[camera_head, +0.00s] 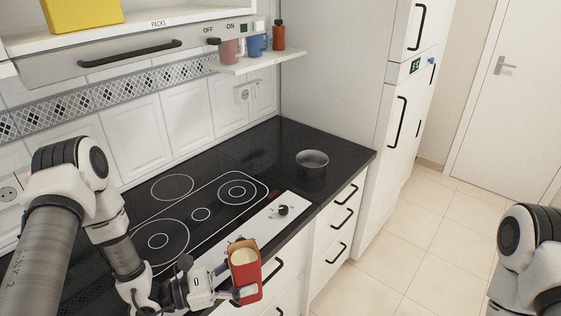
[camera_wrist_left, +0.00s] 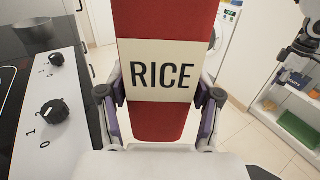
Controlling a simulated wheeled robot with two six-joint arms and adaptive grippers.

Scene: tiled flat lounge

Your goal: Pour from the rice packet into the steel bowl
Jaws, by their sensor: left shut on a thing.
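The rice packet (camera_head: 246,278) is red, with an open top that shows pale contents. My left gripper (camera_head: 236,296) is shut on it and holds it upright at the counter's front edge, beside the control panel. In the left wrist view the packet (camera_wrist_left: 163,120) shows a cream label reading RICE, with the left gripper's fingers (camera_wrist_left: 160,108) on both sides of it. The steel bowl (camera_head: 312,163) stands on the dark counter, further back and to the right of the packet. It also shows in the left wrist view (camera_wrist_left: 36,31).
The black hob (camera_head: 200,213) and its panel with knobs (camera_head: 283,210) lie between the packet and the bowl. A shelf (camera_head: 258,62) with mugs and a bottle (camera_head: 279,36) hangs above. A tall white cabinet (camera_head: 335,75) stands behind the bowl. The counter around the bowl is clear.

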